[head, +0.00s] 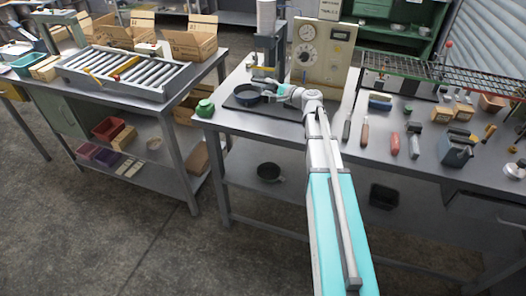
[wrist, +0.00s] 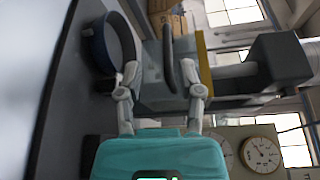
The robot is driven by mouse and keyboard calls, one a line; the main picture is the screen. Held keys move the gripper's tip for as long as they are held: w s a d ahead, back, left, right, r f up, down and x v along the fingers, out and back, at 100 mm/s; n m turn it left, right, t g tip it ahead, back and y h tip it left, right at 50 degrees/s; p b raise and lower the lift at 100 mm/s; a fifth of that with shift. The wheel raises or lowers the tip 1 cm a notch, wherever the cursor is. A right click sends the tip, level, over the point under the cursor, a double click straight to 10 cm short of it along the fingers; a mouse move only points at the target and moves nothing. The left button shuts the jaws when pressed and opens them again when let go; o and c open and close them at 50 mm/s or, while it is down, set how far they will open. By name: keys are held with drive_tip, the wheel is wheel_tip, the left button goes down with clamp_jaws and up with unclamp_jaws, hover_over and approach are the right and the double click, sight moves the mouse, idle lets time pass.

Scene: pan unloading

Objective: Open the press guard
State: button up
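The press (head: 268,46) stands on the right-hand bench, a grey column over a dark base plate. Its guard (wrist: 204,66) seems to be the yellow-edged panel in the wrist view, with a dark bar-like handle (wrist: 167,42) in front of it. A dark blue round pan (head: 246,97) sits at the press base; its rim also shows at the left of the wrist view (wrist: 100,48). My gripper (wrist: 160,70) is open, its fingers apart on either side of the handle's lower end. I cannot tell whether they touch it. In the head view my gripper (head: 262,86) is small and partly hidden.
A gauge panel (head: 322,52) stands just right of the press. A green pot (head: 205,108) is near the bench's left corner. Several hand tools lie to the right of my arm. A roller conveyor (head: 125,72) is on the left table, across a floor gap.

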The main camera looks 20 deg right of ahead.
drive_tip(key=f+v, duration=0.1)
drive_tip(key=v, duration=0.8)
drive_tip(key=a+f+n+g, duration=0.1)
drive_tip(key=a, duration=0.1)
drive_tip(key=s+a+f+n+g, duration=0.1)
drive_tip(key=a+f, duration=0.1)
drive_tip(key=a+f+n+g, duration=0.1)
drive_tip(key=a+f+g, duration=0.1)
drive_tip(key=shift+s+a+n+h, duration=0.2)
drive_tip(key=shift+s+n+h, duration=0.1)
drive_tip(key=shift+s, duration=0.05)
drive_tip(key=s+a+f+n+g, duration=0.1)
drive_tip(key=f, duration=0.1)
drive_tip(key=a+f+n+g+h, duration=0.1)
drive_tip(key=f, duration=0.1)
drive_tip(key=s+a+f+n+g+h, duration=0.1)
drive_tip(key=a+f, duration=0.1)
drive_tip(key=shift+s, duration=0.35)
drive_tip(key=s+a+f+n+g+h+b, duration=0.1)
drive_tip(key=s+f+n+g+h, duration=0.2)
drive_tip(key=f+h, duration=0.2)
drive_tip(key=shift+f+n, duration=0.3)
drive_tip(key=shift+f, duration=0.05)
drive_tip(key=shift+s, duration=0.15)
